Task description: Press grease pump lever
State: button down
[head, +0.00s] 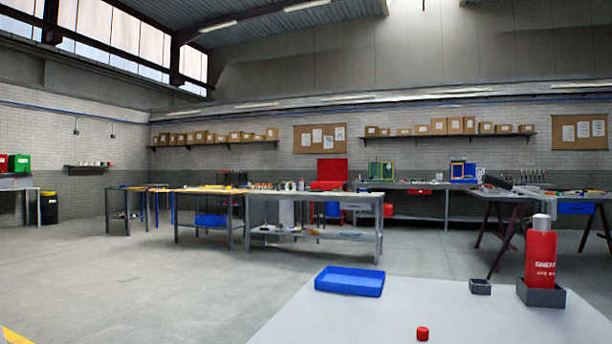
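A red bottle (540,258) with white lettering that seems to start with "GREASE" stands upright in a dark grey square holder (541,297) at the right of the light grey table. It has a pale grey cap (541,222) on top. I cannot make out a separate lever on it. A small red cylinder (422,334) stands near the front of the table. My gripper is not in view.
The light grey table (345,318) also bears a blue tray (349,281), which looks empty, and a small dark grey box (480,286). Its middle is clear. Behind it are cluttered workbenches (318,194) and open concrete floor (160,275).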

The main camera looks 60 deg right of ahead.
aim_at(502, 184)
jog(key=z, duration=1.9)
jog(key=k+z, duration=0.15)
jog(key=k, duration=0.15)
